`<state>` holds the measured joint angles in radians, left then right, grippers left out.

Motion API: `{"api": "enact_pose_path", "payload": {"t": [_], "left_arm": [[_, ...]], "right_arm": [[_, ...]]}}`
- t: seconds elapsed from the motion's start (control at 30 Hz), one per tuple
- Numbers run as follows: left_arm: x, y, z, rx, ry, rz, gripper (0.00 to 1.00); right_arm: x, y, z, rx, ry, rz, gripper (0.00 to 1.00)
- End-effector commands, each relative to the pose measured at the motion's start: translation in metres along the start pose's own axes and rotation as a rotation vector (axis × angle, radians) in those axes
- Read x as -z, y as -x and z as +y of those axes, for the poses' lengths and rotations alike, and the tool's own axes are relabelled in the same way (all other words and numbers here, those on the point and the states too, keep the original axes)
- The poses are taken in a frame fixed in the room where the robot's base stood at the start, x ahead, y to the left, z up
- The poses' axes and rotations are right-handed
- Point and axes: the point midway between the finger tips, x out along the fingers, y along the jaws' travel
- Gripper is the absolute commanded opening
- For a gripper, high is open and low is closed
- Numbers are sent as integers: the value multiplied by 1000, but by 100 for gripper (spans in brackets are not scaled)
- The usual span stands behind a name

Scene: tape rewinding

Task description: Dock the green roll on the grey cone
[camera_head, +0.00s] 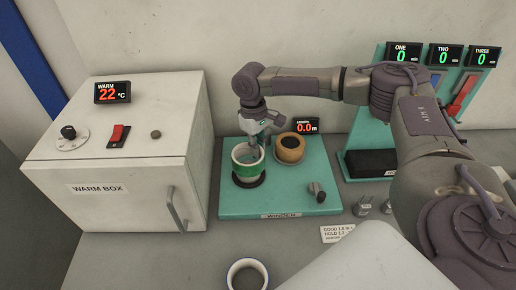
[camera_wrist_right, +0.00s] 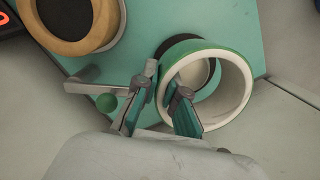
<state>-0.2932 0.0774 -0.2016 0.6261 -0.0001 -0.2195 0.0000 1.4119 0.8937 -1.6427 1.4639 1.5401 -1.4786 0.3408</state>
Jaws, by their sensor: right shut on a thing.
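The green roll (camera_head: 247,168), a short tube with a green outside and pale rims, is above the black disc (camera_head: 247,181) at the left of the teal winder. It also shows in the right wrist view (camera_wrist_right: 244,90), offset from the disc. A grey round surface, apparently the grey cone (camera_wrist_right: 205,82), shows through its bore; most of it is hidden. My right gripper (camera_head: 257,143) is shut on the roll's wall, one finger inside and one outside, seen in the wrist view (camera_wrist_right: 166,82). I cannot tell whether the roll touches the disc. My left gripper is not in view.
A tan roll (camera_head: 291,155) with a dark centre sits on the winder (camera_head: 280,205) just right. The warm box (camera_head: 120,165) is close on the left. A white ring (camera_head: 247,266) lies at the front.

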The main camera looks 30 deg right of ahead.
Motion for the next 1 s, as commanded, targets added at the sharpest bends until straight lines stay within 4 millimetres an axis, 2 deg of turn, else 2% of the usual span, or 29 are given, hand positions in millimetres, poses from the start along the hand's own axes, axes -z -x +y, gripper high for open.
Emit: {"api": "enact_pose_path", "payload": {"t": [0.13,0.87,0.9,1.0], "left_arm": [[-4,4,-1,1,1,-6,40],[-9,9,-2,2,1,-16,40],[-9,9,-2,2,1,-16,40],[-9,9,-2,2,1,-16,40]], "right_arm": [[2,-12,0,0,0,1,0],[3,-24,0,0,0,1,0],[3,-24,0,0,0,1,12],[3,-24,0,1,0,1,29]]}}
